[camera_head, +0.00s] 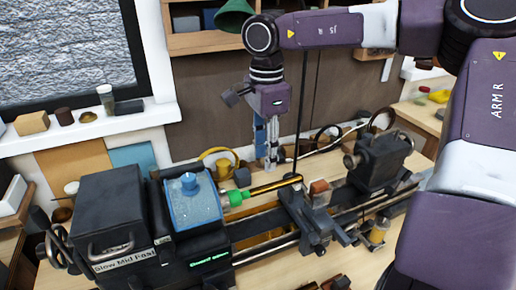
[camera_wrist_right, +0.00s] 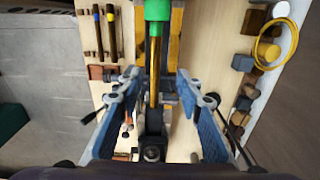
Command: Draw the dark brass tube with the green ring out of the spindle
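The dark brass tube (camera_head: 275,187) lies level, sticking out to the right from the spindle side of a dark lathe headstock (camera_head: 110,215). Its green ring (camera_head: 236,198) sits at the headstock end. In the right wrist view the tube (camera_wrist_right: 154,85) runs up the middle, with the green ring (camera_wrist_right: 158,10) at the top edge. My right gripper (camera_head: 269,163) points down above the tube in the head view. In the wrist view its blue fingers (camera_wrist_right: 157,95) are wide apart on either side of the tube, not touching it. My left gripper is not in view.
A blue tray (camera_head: 195,207) tops the headstock. A dark tailstock (camera_head: 380,160) stands right on the lathe bed, and a carriage (camera_head: 305,212) sits by the tube's free end. A yellow coil (camera_wrist_right: 268,50) and small blocks lie at the wrist view's right; several rods (camera_wrist_right: 97,35) lie left.

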